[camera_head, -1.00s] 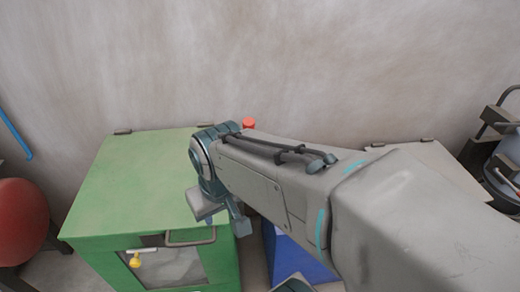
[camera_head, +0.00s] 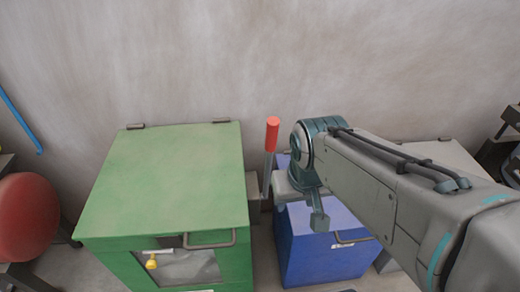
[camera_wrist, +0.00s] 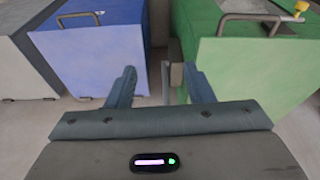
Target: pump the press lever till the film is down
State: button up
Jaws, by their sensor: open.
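The press lever (camera_head: 268,170) appears to be the upright grey bar with a red grip (camera_head: 272,135), standing between the green box and the blue box. My gripper (camera_wrist: 160,72) is open, its two fingers apart with nothing held. In the wrist view a thin grey post (camera_wrist: 165,84) shows between the fingers; I cannot tell whether it is the lever. In the head view my wrist is just right of the lever, over the blue box, and the fingers are mostly hidden. I cannot make out the film.
The green box (camera_head: 165,185) has a front handle, a pale window and a yellow knob (camera_head: 151,264). The blue box (camera_head: 320,250) stands to its right, also with a handle. A grey box (camera_head: 440,153) stands further right. A red round object (camera_head: 28,217) is at left.

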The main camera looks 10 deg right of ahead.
aim_at(273, 122)
jog(key=z, duration=0.55)
jog(key=k, duration=1.3)
jog(key=u, duration=0.1)
jog(key=i, duration=0.8)
jog(key=u, duration=0.3)
